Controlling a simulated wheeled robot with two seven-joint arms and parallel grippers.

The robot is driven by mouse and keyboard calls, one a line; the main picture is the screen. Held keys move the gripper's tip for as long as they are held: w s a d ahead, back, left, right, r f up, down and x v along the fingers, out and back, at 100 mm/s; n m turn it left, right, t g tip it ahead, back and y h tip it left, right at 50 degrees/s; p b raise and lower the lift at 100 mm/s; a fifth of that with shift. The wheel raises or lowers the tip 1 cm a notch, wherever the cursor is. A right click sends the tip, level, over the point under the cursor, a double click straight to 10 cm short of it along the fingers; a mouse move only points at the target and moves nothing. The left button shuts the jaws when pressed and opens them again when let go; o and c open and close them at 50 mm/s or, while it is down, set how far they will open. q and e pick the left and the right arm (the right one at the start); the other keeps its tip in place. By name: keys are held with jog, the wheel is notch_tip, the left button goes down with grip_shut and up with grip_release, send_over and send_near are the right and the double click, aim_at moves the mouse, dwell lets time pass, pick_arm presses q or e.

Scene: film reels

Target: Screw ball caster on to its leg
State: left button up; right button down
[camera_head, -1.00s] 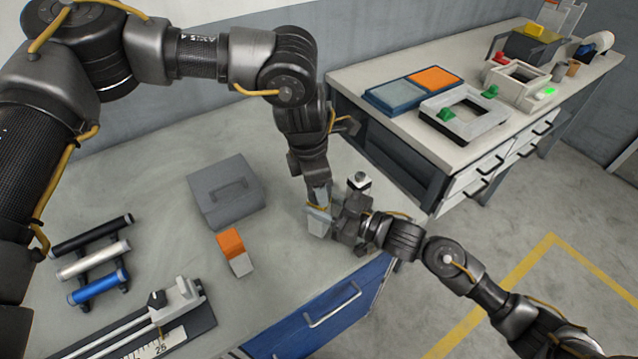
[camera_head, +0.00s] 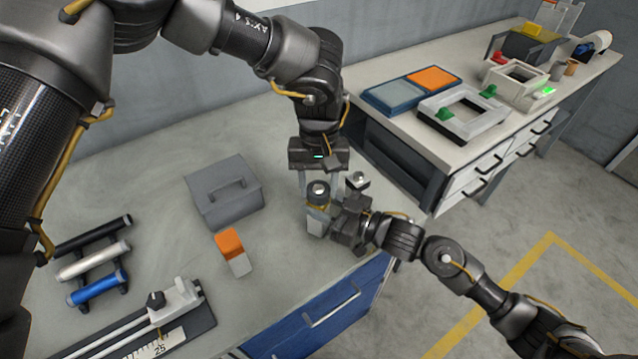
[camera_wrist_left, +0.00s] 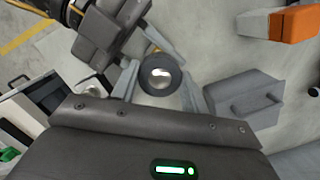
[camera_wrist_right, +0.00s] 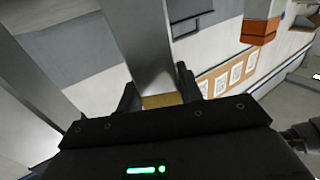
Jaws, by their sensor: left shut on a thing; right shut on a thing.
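The ball caster (camera_head: 318,189), a dark ring with a shiny ball, sits upright at the top of a pale grey leg (camera_head: 317,222). It also shows in the left wrist view (camera_wrist_left: 160,73) between my left fingers. My left gripper (camera_head: 319,184) points down from above and is shut on the caster. My right gripper (camera_head: 331,215) comes in from the right, below the left one, and is shut on the leg. The right wrist view shows a grey metal post (camera_wrist_right: 148,45) close up. The joint between caster and leg is hidden, so I cannot tell how tightly they are threaded.
A grey box with a handle (camera_head: 225,192) and an orange-and-grey block (camera_head: 233,252) stand left of my grippers. A rack of black, white and blue cylinders (camera_head: 97,287) and a ruler fixture (camera_head: 140,335) lie further left. A second bench (camera_head: 400,150) stands behind right.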

pick_arm(q)
jog(key=o, duration=1)
jog(key=shift+r, duration=2.25)
